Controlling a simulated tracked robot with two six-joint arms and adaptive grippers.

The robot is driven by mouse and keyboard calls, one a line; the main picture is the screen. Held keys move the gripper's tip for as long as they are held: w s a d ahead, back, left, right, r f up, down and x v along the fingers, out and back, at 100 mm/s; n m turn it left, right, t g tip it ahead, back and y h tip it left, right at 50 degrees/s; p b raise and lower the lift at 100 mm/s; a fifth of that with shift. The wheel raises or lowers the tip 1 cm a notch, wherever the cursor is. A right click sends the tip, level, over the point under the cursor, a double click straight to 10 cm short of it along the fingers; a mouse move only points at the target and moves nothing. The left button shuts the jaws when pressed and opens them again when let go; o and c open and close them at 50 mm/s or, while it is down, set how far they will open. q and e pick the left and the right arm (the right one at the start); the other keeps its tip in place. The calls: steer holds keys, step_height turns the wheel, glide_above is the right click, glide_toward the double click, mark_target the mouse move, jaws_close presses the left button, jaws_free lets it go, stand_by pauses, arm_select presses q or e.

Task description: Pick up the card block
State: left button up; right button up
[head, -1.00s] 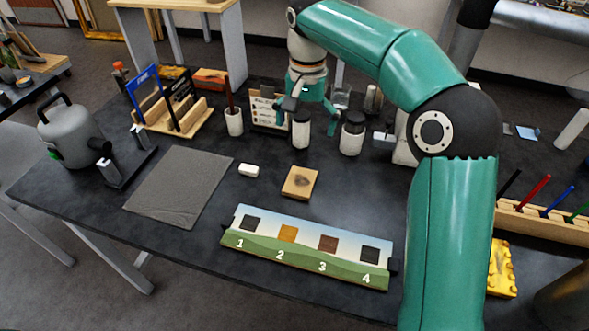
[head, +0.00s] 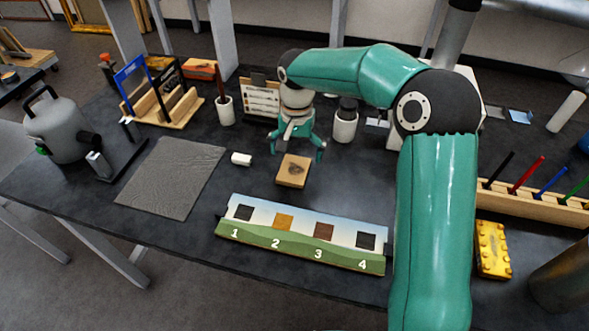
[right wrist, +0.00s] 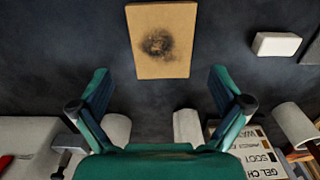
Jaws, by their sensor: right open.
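The card block (head: 293,171), as I take it, is a flat tan square with a dark smudge, lying on the dark table behind the numbered strip (head: 301,235). My right gripper (head: 296,151) is open and empty, pointing down just behind and above the block, its fingers spread apart. In the right wrist view the block (right wrist: 161,40) lies just beyond the open fingertips (right wrist: 159,74), centred between them and untouched. My left gripper is not in view.
A small white block (head: 241,159) and a grey mat (head: 172,178) lie to the left. A white-bodied jar (head: 345,126) and a labelled card stand (head: 261,99) are close behind the gripper. A yellow studded brick (head: 493,249) lies at the right.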

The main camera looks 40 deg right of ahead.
mark_target(295, 164)
steer(key=shift+w+f, duration=0.15)
steer(key=shift+f, duration=1.65)
steer(key=c, duration=1.2)
steer(key=shift+w+r, duration=0.1)
